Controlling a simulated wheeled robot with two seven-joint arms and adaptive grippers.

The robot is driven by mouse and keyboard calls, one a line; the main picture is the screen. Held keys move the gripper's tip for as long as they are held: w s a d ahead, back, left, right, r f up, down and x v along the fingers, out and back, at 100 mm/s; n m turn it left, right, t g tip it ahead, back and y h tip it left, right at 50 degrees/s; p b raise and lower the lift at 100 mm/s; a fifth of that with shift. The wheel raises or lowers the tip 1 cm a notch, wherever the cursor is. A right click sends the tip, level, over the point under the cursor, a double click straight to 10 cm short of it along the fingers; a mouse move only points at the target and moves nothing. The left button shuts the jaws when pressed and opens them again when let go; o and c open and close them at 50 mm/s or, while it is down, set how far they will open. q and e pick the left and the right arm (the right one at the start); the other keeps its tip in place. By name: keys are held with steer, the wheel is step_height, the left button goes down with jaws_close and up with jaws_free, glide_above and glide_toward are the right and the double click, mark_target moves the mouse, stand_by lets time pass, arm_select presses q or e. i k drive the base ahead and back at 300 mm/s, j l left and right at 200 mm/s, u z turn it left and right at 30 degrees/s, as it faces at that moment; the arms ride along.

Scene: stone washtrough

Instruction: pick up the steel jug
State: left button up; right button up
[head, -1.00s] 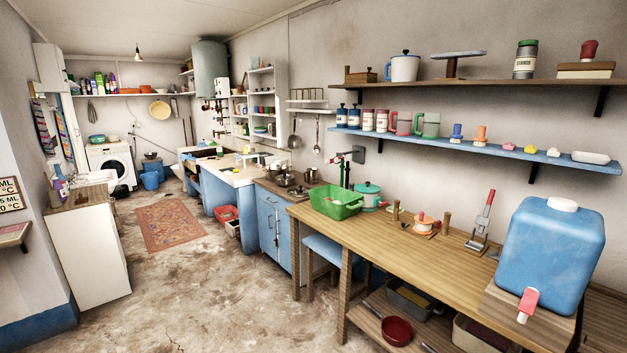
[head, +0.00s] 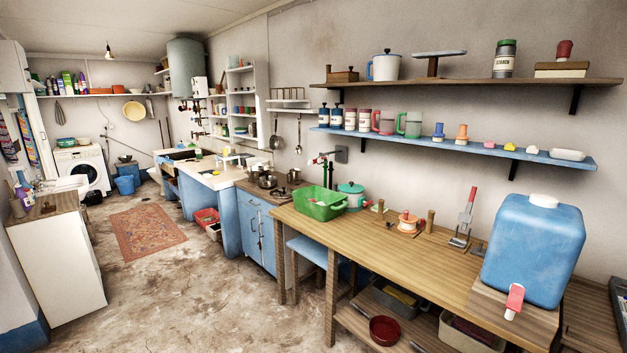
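I cannot make out a steel jug for certain in the head view. Shiny metal vessels (head: 267,181) stand on the counter past the far end of the wooden workbench, too small to tell whether one is a jug. Neither of my grippers is in view.
The wooden workbench (head: 400,240) along the right wall holds a green basin (head: 320,207), a teal lidded pot (head: 351,190) and a blue water container (head: 533,245). A white cabinet (head: 58,270) stands at left. The floor (head: 190,290) between is open, with a rug (head: 147,232) farther back.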

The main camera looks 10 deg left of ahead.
mark_target(295, 179)
steer(key=i+j+z, duration=0.45)
steer(key=j, duration=0.25)
steer(key=i+j+z, duration=0.1)
steer(key=j, duration=0.25)
steer(key=i+j+z, duration=0.1)
steer(key=j, duration=0.25)
steer(key=j+z, duration=0.1)
steer(key=j, duration=0.3)
steer(key=i+j, duration=0.1)
steer(key=j, duration=0.3)
steer(key=i+j, duration=0.15)
steer(key=j, duration=0.3)
steer(key=i+j, duration=0.1)
steer(key=j, duration=0.3)
steer(key=i+j, duration=0.15)
steer(key=j, duration=0.25)
steer(key=i+j+z, duration=0.1)
steer(key=j, duration=0.3)
steer(key=i+j, duration=0.1)
steer(key=j, duration=0.35)
steer(key=i+j, duration=0.1)
steer(key=j, duration=0.3)
steer(key=i+j, duration=0.1)
steer(key=j, duration=0.35)
